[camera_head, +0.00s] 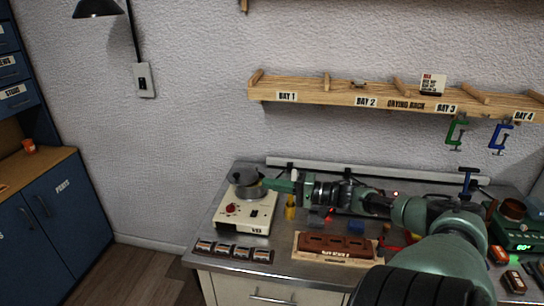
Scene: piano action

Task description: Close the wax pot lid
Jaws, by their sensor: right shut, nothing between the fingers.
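The wax pot (246,190) is a grey metal pot on a cream base unit (236,213) with a red knob on its front. It stands at the left end of the steel bench. The grey lid (244,177) shows at the top of the pot; the picture is too small to tell whether it sits fully down. My right gripper (267,184) reaches in from the right, low across the bench. Its fingers are shut and empty, at the right side of the pot by the lid; I cannot tell whether they touch it. My left gripper is not in view.
A brown block in a wooden tray (331,263) lies at the front of the bench, with several small labelled items (232,252) to its left. A yellow bottle (290,207) stands right of the pot. A green heater (514,233) is at far right. A wooden rack (376,97) hangs above.

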